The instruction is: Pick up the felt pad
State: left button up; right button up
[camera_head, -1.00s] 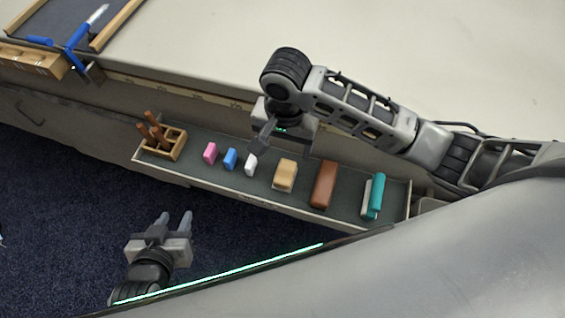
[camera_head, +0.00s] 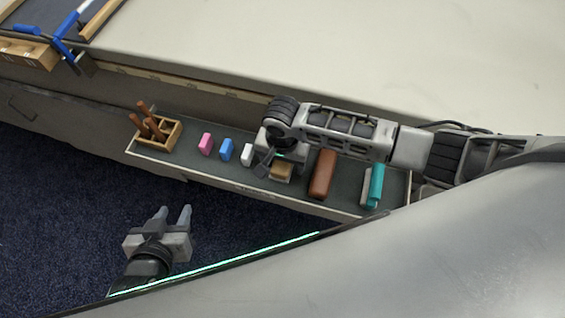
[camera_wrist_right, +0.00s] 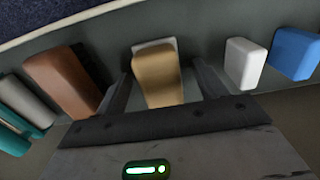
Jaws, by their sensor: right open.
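A tan block with a pale layer along one side (camera_wrist_right: 158,78) lies in the tray; I cannot tell for sure that it is the felt pad. In the head view the tan block (camera_head: 281,171) is partly covered by my right gripper (camera_head: 270,163). In the right wrist view my right gripper (camera_wrist_right: 162,76) is open, one finger on each side of the tan block, with visible gaps. My left gripper (camera_head: 173,210) is open and empty, over the dark carpet in front of the tray.
The narrow tray (camera_head: 218,182) also holds pink (camera_head: 205,144), blue (camera_head: 226,149) and white (camera_head: 247,154) blocks, a brown block (camera_head: 322,173), a teal piece (camera_head: 377,185) beside a grey one, and a wooden holder (camera_head: 157,132) with brown sticks. The pale table (camera_head: 330,50) rises behind.

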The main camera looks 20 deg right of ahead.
jog(key=shift+f, duration=0.1)
jog(key=c, duration=1.1)
jog(key=shift+r, duration=0.6)
jog(key=s+a+r, duration=0.2)
jog(key=a+r, duration=0.4)
jog(key=s+a+r, duration=0.3)
jog(key=a+r, duration=0.2)
jog(key=a, duration=0.2)
jog(key=shift+s+r+p, duration=0.3)
jog(key=shift+r+p, duration=0.1)
